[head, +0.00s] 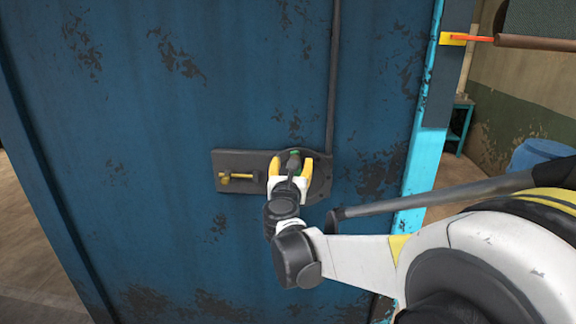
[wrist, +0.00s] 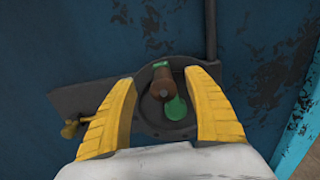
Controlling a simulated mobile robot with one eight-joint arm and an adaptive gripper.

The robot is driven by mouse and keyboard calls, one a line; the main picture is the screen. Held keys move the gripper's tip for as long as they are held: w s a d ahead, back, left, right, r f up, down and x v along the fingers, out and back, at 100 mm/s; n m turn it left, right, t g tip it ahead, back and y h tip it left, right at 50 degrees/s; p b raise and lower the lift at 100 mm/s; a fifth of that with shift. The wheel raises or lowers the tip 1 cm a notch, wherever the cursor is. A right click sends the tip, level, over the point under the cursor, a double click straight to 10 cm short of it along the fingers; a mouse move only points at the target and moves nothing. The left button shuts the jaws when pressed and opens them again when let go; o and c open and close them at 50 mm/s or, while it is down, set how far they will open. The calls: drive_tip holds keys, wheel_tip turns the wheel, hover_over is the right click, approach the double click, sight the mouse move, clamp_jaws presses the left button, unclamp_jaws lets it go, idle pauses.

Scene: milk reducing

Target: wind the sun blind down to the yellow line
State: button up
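The crank's brown knob (wrist: 163,84) stands out from a round dark hub on a grey plate (head: 235,158) on the blue wall. A green disc (wrist: 176,108) and a small green mark (wrist: 160,64) show on the hub. My gripper (wrist: 163,78) is open, its yellow fingers on either side of the knob with gaps visible; in the head view it partly hides the hub. The sun blind (head: 540,18) is dark grey, at the top right, with a brown bottom bar (head: 535,43). An orange-red pointer (head: 480,39) reaches from the bar to the yellow line (head: 453,39), level with it.
A yellow-brass peg (head: 238,177) sticks out of the plate left of the crank. A dark vertical rod (head: 333,75) runs up from the hub. A cyan post (head: 425,165) edges the wall. A blue barrel (head: 541,153) stands beyond at right.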

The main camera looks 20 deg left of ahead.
drive_tip(key=shift+d, duration=0.15)
drive_tip(key=v, duration=1.2)
drive_tip(key=s+d+f+m+g+h, duration=0.1)
drive_tip(key=s+d+m+g+h, duration=0.15)
drive_tip(key=d+m, duration=1.05)
drive_tip(key=s+d+f+m+g+h, duration=0.3)
drive_tip(key=d+m, duration=0.4)
drive_tip(key=d, duration=1.1)
drive_tip(key=s+d+f+m+g, duration=0.2)
drive_tip(key=s+d+f+m, duration=0.1)
drive_tip(key=s+m, duration=0.5)
drive_tip(key=s+d+f+m+g+y, duration=0.1)
drive_tip(key=s+d+f+m+g, duration=0.2)
drive_tip(key=s+d+m, duration=0.3)
drive_tip(key=s+f+m, duration=0.1)
drive_tip(key=s+m, duration=0.2)
drive_tip(key=m, duration=0.1)
drive_tip(key=shift+s+f+m, duration=0.3)
drive_tip(key=shift+m, duration=0.1)
